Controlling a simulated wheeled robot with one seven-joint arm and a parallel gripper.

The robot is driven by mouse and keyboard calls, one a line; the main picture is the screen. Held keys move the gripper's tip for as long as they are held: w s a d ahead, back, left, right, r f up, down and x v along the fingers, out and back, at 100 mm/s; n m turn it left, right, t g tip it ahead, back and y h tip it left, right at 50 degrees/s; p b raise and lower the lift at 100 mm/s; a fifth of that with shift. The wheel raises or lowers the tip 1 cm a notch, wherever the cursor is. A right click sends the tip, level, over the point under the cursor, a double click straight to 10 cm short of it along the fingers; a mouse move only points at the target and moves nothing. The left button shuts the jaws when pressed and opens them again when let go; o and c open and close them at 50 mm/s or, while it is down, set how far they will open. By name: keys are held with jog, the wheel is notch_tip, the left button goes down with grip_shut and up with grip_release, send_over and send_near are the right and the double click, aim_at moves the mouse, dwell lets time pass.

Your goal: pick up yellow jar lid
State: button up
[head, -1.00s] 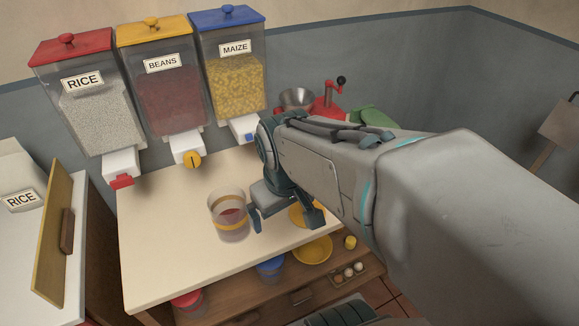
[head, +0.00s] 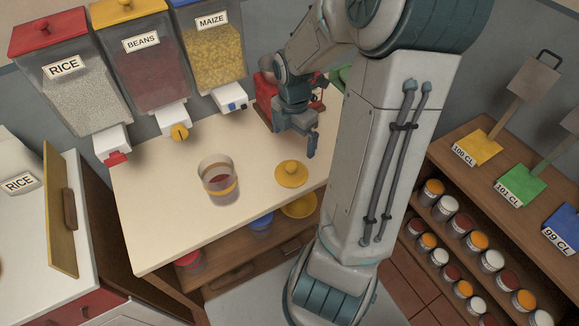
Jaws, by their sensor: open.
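The yellow jar lid (head: 291,174) lies on the cream counter (head: 150,200), knob up, near its front right part. An open glass jar (head: 217,180) with a yellow band and some dark red contents stands to its left. My gripper (head: 300,143) is open and empty. It hangs behind the lid and above the counter, apart from the lid. Part of the gripper is hard to make out against my own arm.
Dispensers of rice (head: 68,85), beans (head: 146,65) and maize (head: 212,50) hang over the counter's back. A red grinder (head: 264,100) stands behind my gripper. A yellow dish (head: 300,206) sits on the shelf below. A rack of jars (head: 470,225) stands at right.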

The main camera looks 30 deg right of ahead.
aim_at(292, 165)
notch_tip(292, 165, down, 14)
jog(key=b, duration=0.3)
jog(key=shift+w+a+r, duration=0.1)
jog(key=c, duration=0.7)
